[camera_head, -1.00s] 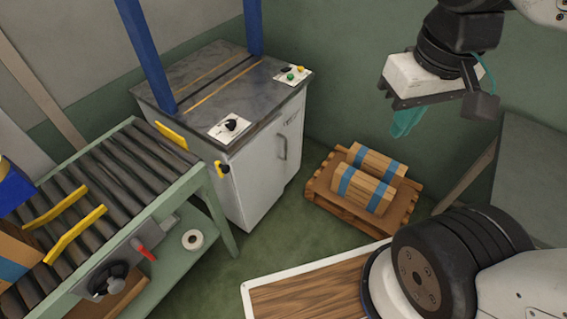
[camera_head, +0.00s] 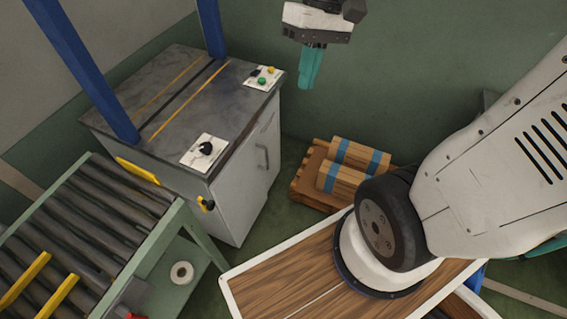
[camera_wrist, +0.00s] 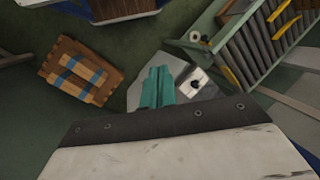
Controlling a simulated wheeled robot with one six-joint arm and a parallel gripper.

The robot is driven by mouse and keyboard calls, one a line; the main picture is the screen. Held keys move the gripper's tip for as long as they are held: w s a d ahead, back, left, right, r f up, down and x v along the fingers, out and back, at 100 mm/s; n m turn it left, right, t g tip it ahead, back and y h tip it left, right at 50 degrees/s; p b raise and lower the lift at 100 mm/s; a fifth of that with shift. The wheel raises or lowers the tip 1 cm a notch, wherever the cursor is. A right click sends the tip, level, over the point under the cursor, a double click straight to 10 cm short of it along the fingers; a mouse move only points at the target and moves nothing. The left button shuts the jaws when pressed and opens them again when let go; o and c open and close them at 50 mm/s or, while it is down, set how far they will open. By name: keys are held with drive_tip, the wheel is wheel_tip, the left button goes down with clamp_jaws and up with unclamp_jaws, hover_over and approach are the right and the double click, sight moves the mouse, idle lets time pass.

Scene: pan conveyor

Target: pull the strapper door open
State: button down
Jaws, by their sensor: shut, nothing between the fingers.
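The strapper (camera_head: 165,85) is a grey-topped cabinet with blue posts, at the upper left in the head view. Its white door (camera_head: 246,180) faces right and looks shut, with a grey bar handle (camera_head: 262,157). My gripper (camera_head: 307,80) has teal fingers that are shut and empty, pointing down. It hangs in the air to the right of the cabinet, apart from the handle. In the wrist view the teal fingers (camera_wrist: 158,82) overlap the strapper's corner (camera_wrist: 190,82) and hide part of it. The handle cannot be made out there.
A roller conveyor (camera_head: 105,205) with yellow guides stands left of the cabinet. A wooden pallet (camera_head: 303,190) with blue-strapped bundles (camera_head: 345,168) sits on the floor to its right. A yellow-and-black knob (camera_head: 207,203) sticks out at the cabinet's corner. Green floor lies before the door.

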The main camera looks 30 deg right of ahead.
drive_tip(key=w+d+f+m+y, duration=0.1)
drive_tip(key=w+d+f+y, duration=0.35)
drive_tip(key=w+f, duration=0.55)
drive_tip(key=w+d+f+y, duration=0.4)
drive_tip(key=w+f+y, duration=0.25)
drive_tip(key=f, duration=0.65)
drive_tip(key=s+d+f+m+t+y, duration=0.1)
drive_tip(key=d+f+m+t, duration=0.35)
drive_tip(key=f, duration=1.15)
drive_tip(key=s+d+f+m+t, duration=0.15)
drive_tip(key=f+t, duration=0.55)
drive_tip(key=f, duration=0.8)
drive_tip(key=x, duration=0.9)
drive_tip(key=shift+a, duration=0.55)
drive_tip(key=shift+s+f, duration=0.1)
drive_tip(key=shift+s, duration=0.2)
